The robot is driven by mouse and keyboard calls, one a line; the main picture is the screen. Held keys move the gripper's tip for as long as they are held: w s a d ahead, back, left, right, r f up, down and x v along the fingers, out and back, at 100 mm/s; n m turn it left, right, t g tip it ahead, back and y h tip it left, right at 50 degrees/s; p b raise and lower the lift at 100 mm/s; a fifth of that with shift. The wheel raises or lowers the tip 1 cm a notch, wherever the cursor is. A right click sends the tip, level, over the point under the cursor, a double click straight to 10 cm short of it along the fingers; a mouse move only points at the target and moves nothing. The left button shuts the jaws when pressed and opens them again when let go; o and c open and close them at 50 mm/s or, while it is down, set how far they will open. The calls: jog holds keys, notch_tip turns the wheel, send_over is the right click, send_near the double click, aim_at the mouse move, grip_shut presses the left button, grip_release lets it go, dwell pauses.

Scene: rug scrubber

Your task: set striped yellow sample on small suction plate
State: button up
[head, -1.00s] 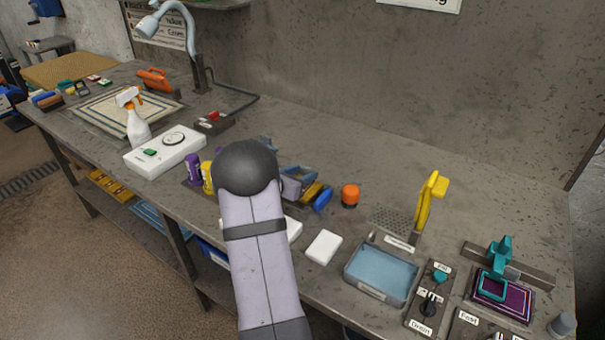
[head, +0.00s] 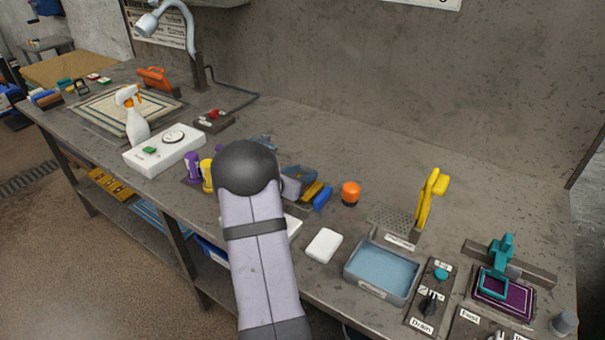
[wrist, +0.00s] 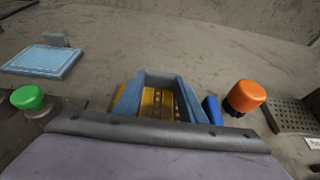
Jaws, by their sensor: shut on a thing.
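My gripper (wrist: 163,84) has blue fingers, seen in the wrist view closed around a yellow piece with dark stripes, the striped yellow sample (wrist: 157,104). In the head view my gripper (head: 299,176) is partly hidden behind my arm's dark rounded joint, with yellow and blue parts beside it. Small gaps and the exact grip are hard to make out. A small perforated plate (head: 386,220) with a label stands right of the gripper, near a yellow lever; it also shows at the right of the wrist view (wrist: 296,114). I cannot tell whether it is the suction plate.
An orange knob (head: 350,191) stands between gripper and perforated plate. A white block (head: 324,245) and a light blue tray (head: 382,268) lie in front. A teal clamp (head: 497,262) is at right. In the wrist view, a light blue square (wrist: 42,61) and green button (wrist: 28,98) are left.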

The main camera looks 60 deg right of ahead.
jog(key=shift+f+b, duration=0.3)
jog(key=o, duration=1.2)
jog(key=shift+c, duration=0.2)
jog(key=shift+b+v, duration=0.6)
jog(key=shift+v, duration=3.1)
jog(key=shift+r, duration=0.1)
jog(key=shift+r+p, duration=0.85)
jog(key=shift+r, duration=0.2)
